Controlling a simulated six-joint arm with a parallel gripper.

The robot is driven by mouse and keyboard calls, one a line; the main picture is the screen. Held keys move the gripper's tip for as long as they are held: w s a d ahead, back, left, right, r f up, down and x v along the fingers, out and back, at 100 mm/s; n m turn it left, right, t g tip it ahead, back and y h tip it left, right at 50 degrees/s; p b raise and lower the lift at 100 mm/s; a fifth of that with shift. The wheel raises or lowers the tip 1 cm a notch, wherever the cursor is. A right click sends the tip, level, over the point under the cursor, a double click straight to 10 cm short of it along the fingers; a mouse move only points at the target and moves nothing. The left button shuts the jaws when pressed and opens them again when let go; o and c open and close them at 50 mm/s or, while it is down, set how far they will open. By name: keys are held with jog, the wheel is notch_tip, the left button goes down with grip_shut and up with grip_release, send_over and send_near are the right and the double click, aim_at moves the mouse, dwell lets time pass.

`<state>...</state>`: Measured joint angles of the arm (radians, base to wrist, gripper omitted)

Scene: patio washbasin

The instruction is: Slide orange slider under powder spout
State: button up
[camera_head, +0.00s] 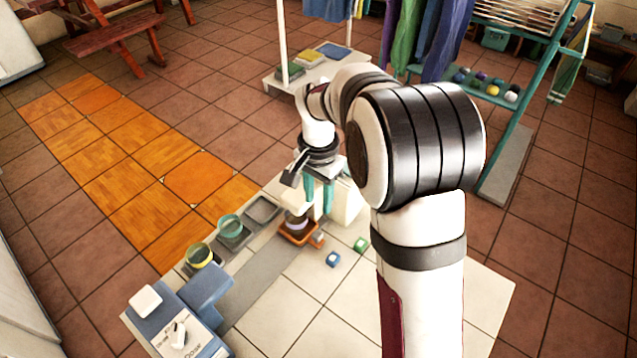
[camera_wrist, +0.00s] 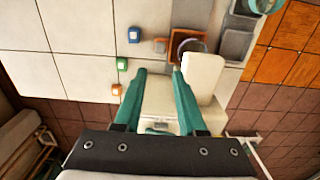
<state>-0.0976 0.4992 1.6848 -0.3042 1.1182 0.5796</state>
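The orange slider (camera_head: 286,239) is a small square tray on the tiled counter, with a round cup (camera_head: 296,222) on it. In the wrist view, the slider (camera_wrist: 174,53) shows near the top, and a small orange block (camera_wrist: 160,46), apparently its handle, juts from its left side. A white dispenser (camera_head: 347,203) stands behind it. In the wrist view, its pale top (camera_wrist: 203,82) reaches to the cup's edge; the spout opening is hidden. My gripper (camera_head: 318,206) has teal fingers, open and empty. In the wrist view, the gripper (camera_wrist: 159,71) points toward the handle, apart from it.
A blue cube (camera_head: 333,259) and a green cube (camera_head: 361,244) lie right of the slider. A green bowl (camera_head: 230,227) and a yellow bowl (camera_head: 198,255) stand to its left, beside an empty grey tray (camera_head: 262,209). A blue machine (camera_head: 205,290) is at the front left. Front tiles are clear.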

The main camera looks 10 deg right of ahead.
notch_tip(320, 180, up, 4)
jog(key=shift+r, duration=0.2)
jog(key=s+r+n+y, duration=0.1)
jog(key=s+r+n, duration=0.1)
jog(key=s, duration=2.6)
jog(key=shift+s+d+r+n+y, duration=0.3)
jog(key=shift+s+r+n+y, duration=0.1)
jog(key=shift+n, duration=0.3)
